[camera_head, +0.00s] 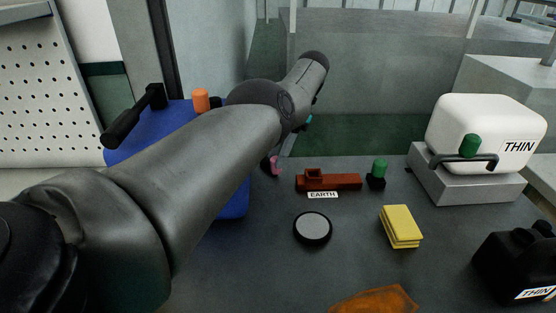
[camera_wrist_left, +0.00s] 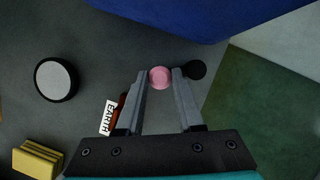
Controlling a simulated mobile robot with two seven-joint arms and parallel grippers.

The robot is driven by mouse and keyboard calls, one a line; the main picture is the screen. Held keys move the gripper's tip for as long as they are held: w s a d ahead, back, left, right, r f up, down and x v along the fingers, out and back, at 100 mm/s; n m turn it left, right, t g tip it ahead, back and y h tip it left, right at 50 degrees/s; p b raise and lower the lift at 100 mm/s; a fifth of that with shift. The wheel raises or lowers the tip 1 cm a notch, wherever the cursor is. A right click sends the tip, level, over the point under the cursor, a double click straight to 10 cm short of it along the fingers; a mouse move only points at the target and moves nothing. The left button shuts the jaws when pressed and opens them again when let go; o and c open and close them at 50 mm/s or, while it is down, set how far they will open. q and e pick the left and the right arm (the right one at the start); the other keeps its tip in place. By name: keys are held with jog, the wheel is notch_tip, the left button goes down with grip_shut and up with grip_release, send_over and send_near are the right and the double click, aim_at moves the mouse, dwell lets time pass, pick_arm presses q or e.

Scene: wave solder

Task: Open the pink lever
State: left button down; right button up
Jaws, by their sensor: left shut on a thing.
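The pink lever (camera_head: 275,166) stands at the table's back edge, beside the blue machine, mostly hidden behind my left arm in the head view. In the left wrist view, its round pink end (camera_wrist_left: 160,77) sits between the fingertips of my left gripper (camera_wrist_left: 160,82), which is shut on it. A dark round knob (camera_wrist_left: 196,70) is just right of the right finger. My left gripper is mostly hidden by my own arm in the head view. My right gripper is not in view.
A blue machine (camera_head: 233,203) stands left of the lever. A brown-red part labelled EARTH (camera_head: 335,183), a grey-topped black disc (camera_head: 313,228), yellow pads (camera_head: 401,226) and a white THIN tank (camera_head: 478,125) stand to the right. The dark table is clear between them.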

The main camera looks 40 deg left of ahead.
pick_arm(q)
jog(key=shift+a, duration=0.15)
jog(key=shift+s, duration=0.1)
dwell(0.3)
jog(key=c, duration=0.5)
grip_release()
jog(key=shift+c, duration=0.2)
